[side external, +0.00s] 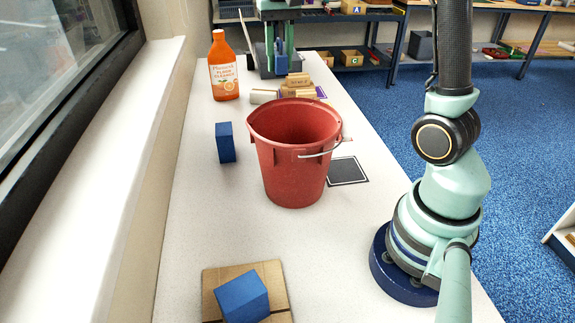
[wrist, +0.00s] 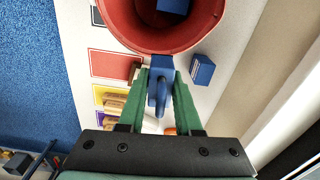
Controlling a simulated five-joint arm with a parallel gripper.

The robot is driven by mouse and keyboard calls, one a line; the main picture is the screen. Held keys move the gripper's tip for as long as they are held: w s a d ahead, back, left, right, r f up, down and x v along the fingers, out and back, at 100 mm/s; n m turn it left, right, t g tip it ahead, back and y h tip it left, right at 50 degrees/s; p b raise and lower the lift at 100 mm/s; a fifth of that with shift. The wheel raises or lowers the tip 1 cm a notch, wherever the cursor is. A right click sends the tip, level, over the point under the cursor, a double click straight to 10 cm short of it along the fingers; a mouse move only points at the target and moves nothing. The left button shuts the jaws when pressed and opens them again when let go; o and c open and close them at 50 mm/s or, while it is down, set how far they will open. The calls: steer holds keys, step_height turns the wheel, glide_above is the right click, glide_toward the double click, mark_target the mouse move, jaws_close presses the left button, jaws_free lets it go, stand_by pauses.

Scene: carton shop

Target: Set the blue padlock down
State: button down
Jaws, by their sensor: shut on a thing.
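The blue padlock (wrist: 160,78) is between the two green fingers of my gripper (wrist: 160,70), which is shut on it, in the wrist view. In the side external view the padlock (side external: 281,53) and my gripper (side external: 281,62) show at the far end of the white table, behind the red bucket (side external: 293,165). The padlock hangs upright between the fingers. I cannot tell how far it is above the table. The bucket (wrist: 120,25) lies just beyond the fingertips in the wrist view.
A blue block (side external: 226,142) stands left of the bucket. Another blue block (side external: 242,298) sits on cardboard (side external: 212,280) in front. Something blue (wrist: 174,5) shows inside the bucket. An orange bottle (side external: 223,68) and wooden blocks (side external: 298,80) stand behind. A black mat (side external: 348,171) lies right.

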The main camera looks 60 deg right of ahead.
steer(key=s+d, duration=0.9)
steer(key=m, duration=0.1)
glide_above(368, 163)
step_height(368, 163, down, 21)
steer(key=shift+f, duration=2.5)
steer(key=shift+f, duration=0.1)
steer(key=c, duration=0.6)
jaws_free()
